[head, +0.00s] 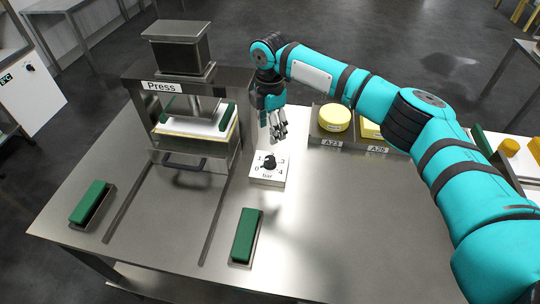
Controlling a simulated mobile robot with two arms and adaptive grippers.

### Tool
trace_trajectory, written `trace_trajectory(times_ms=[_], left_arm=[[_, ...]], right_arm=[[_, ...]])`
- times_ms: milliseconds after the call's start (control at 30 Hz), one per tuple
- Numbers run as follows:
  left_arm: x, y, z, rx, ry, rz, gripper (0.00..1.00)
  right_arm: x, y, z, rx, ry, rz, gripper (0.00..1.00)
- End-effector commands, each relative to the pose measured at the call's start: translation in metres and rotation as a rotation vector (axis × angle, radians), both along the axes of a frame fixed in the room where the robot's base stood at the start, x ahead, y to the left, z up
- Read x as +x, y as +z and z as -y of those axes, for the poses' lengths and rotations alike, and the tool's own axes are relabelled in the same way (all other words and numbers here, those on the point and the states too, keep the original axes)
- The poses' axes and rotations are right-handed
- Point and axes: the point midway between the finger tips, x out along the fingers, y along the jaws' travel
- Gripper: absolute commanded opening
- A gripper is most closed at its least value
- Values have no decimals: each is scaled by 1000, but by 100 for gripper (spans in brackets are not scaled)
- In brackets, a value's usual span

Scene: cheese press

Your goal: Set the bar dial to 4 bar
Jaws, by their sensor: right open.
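The bar dial is a black knob (269,162) on a small white box (268,180) marked 1, 3, 0, 4 and "bar". It stands on the steel table right of the press. Its pointer is too small to read with certainty. My right gripper (278,135) is open and points down just above and behind the dial, apart from it. The press (180,85), labelled "Press", stands at the left with a white plate under its ram. My left gripper is not in view.
Green-topped blocks (90,202) and (246,235) lie on the steel table (330,240). The table front right of the dial is clear.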

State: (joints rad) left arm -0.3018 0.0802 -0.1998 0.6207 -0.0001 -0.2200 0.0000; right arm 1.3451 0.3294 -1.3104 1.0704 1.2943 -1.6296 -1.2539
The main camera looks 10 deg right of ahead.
Motion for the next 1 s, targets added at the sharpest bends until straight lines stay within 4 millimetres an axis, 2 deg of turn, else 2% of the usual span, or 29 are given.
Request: trace_trajectory(times_ms=[300,500,700,1000], left_arm=[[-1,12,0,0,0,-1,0],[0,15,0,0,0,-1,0],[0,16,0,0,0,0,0],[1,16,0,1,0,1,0]], right_arm=[[-1,-70,0,-1,-1,-2,55],[-1,-105,-1,0,-1,-1,55],[0,-121,0,0,0,0,55],[0,-124,0,0,0,1,55]])
